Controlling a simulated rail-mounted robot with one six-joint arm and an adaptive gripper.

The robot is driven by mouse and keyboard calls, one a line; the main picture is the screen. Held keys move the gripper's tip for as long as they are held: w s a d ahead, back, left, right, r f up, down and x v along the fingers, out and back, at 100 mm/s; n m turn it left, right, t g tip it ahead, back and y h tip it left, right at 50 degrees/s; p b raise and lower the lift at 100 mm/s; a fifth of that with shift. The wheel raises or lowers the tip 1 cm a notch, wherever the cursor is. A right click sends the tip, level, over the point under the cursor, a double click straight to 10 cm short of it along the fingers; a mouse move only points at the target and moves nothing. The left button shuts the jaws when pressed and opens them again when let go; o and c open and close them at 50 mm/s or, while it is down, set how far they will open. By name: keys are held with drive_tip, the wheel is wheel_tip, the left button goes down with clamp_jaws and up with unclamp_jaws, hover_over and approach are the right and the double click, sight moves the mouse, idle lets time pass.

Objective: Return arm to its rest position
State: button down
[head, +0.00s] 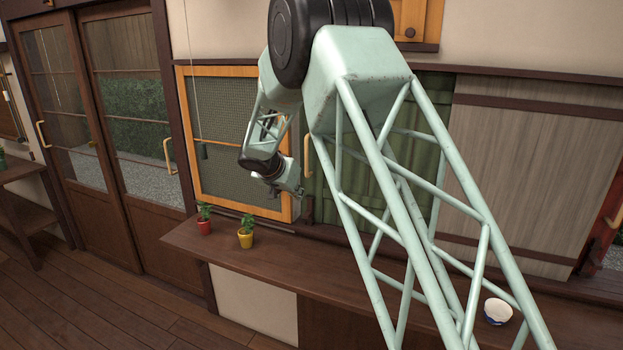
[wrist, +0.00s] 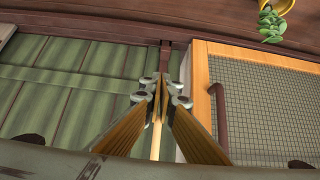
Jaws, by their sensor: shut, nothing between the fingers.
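My arm reaches up across the head view and bends down toward the window wall. My gripper (head: 299,191) hangs above the counter, close to the orange-framed window screen. In the wrist view my gripper (wrist: 161,92) has its two fingers together, with nothing between them. Behind the fingers are the green plank shutter (wrist: 65,90) on the left and the orange-framed mesh screen (wrist: 265,105) on the right.
A dark wooden counter (head: 290,262) runs along the wall. A red pot (head: 204,227) and a yellow pot (head: 245,238) with plants stand at its left end. A white-and-blue bowl (head: 497,311) is at the right. Sliding doors (head: 125,120) are at the left.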

drive_tip(key=s+d+r+g, duration=0.2)
drive_tip(key=s+d+r, duration=1.15)
drive_tip(key=d, duration=0.25)
drive_tip(key=s+d+r+n+g, duration=0.1)
drive_tip(key=s+d+r, duration=0.4)
drive_tip(key=s, duration=0.4)
drive_tip(key=s+d+r, duration=0.4)
drive_tip(key=s+d, duration=0.4)
drive_tip(key=s, duration=0.1)
drive_tip(key=s+d+r+n+g, duration=0.1)
drive_tip(key=s+d, duration=0.2)
drive_tip(key=s, duration=0.8)
drive_tip(key=s+d, duration=0.2)
drive_tip(key=s, duration=0.8)
drive_tip(key=s+f+n+y, duration=0.1)
drive_tip(key=s+f, duration=0.1)
drive_tip(key=s, duration=0.8)
drive_tip(key=s+a+f+n+y, duration=0.1)
drive_tip(key=s+f+y, duration=0.1)
drive_tip(key=s, duration=0.9)
drive_tip(key=shift+s+a, duration=0.25)
drive_tip(key=shift+a, duration=0.05)
drive_tip(key=shift+d, duration=0.1)
